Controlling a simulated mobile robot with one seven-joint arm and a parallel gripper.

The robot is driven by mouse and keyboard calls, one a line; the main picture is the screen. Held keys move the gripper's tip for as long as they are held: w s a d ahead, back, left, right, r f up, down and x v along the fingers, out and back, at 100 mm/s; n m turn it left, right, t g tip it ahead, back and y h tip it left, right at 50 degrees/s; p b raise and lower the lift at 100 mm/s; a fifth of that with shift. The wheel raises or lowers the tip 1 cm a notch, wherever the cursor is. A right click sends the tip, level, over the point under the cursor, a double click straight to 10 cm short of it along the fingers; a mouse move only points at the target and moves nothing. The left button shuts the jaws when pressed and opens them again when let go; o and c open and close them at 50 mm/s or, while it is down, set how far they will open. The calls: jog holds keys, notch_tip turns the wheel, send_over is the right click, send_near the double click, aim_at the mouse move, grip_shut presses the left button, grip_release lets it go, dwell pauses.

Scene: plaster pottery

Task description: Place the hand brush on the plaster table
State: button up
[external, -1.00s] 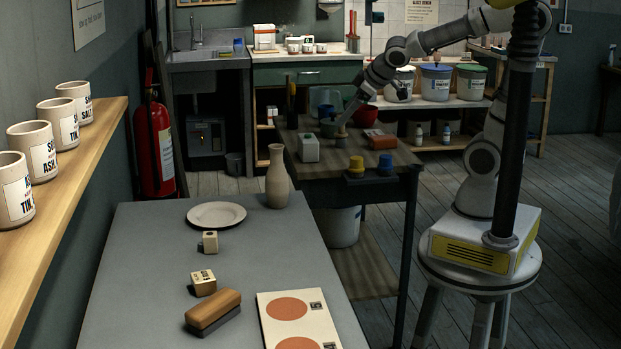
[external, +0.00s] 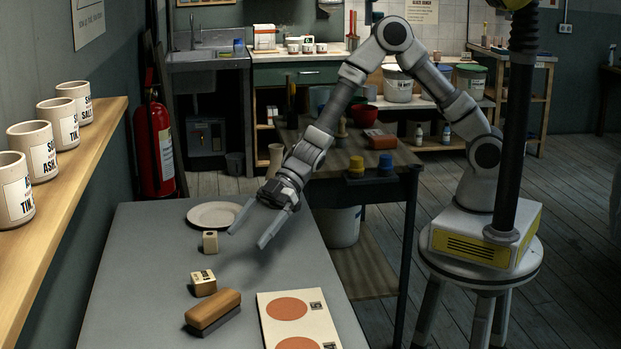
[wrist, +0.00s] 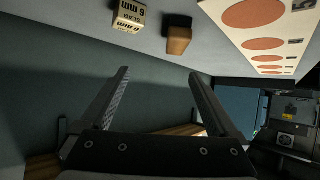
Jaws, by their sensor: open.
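A block with a tan wooden top and dark underside, which looks like the hand brush (external: 216,305), lies on the grey table (external: 130,270) near its front. It also shows in the wrist view (wrist: 179,40), above and a little right of the space between my fingers. My gripper (external: 247,240) is open and empty over the back part of the grey table, behind the brush and apart from it. Both fingers show spread in the wrist view (wrist: 159,73). I cannot tell which table is the plaster table; a dark wooden table (external: 375,185) stands behind.
A small marked block (external: 203,283) lies just behind the brush, and a smaller one (external: 210,242) near my left finger. A card with orange discs (external: 275,318) lies right. A plate (external: 208,215) and a partly hidden vase (external: 276,155) are at the back. The left front is clear.

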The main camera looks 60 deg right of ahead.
aim_at(220, 298)
jog(key=shift+g, duration=0.5)
jog(key=x, duration=0.4)
jog(key=s+b+x, duration=0.1)
jog(key=x, duration=0.4)
jog(key=s+x, duration=0.1)
jog(key=x, duration=0.4)
jog(key=shift+r, duration=0.2)
jog(key=a+f, duration=0.1)
jog(key=a+f+b, duration=0.1)
jog(key=a+f, duration=0.1)
jog(key=shift+s+a, duration=0.1)
jog(key=shift+s, duration=0.25)
jog(key=shift+a+f, duration=0.2)
jog(key=shift+a, duration=0.25)
grip_shut()
